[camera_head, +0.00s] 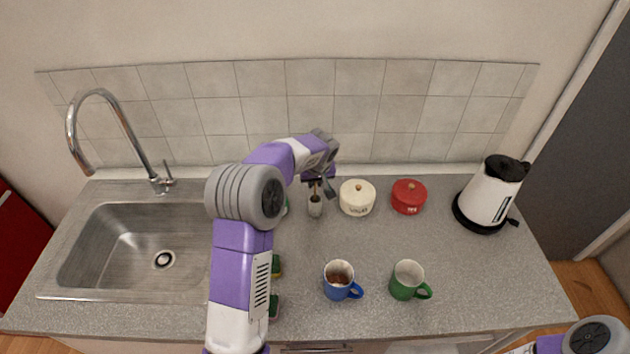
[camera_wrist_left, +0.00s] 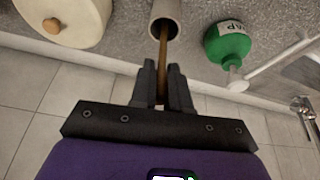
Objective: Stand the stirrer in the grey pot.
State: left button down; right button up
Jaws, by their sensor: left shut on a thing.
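The stirrer (camera_wrist_left: 163,48) is a thin brown stick, held between the fingertips of my left gripper (camera_wrist_left: 162,75). In the left wrist view its far end reaches into the dark mouth of the grey pot (camera_wrist_left: 173,9); how deep it sits is hidden. In the head view the grey pot (camera_head: 315,208) is a small upright cylinder near the back of the counter. My left gripper (camera_head: 318,186) is just above it, pointing down, shut on the stirrer. My right arm shows at the bottom right corner, its gripper out of the picture.
A cream lidded pot (camera_head: 357,198) stands close right of the grey pot, then a red one (camera_head: 408,196). A green soap bottle (camera_wrist_left: 228,42) is close on the other side. Blue (camera_head: 339,280) and green (camera_head: 405,281) mugs stand in front; a kettle (camera_head: 487,195) is far right.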

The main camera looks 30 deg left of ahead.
pick_arm(q)
jog(key=c, duration=1.1)
grip_release()
jog(key=shift+f, duration=0.1)
jog(key=shift+r, duration=0.25)
jog(key=v, duration=1.2)
jog(key=shift+p, duration=0.35)
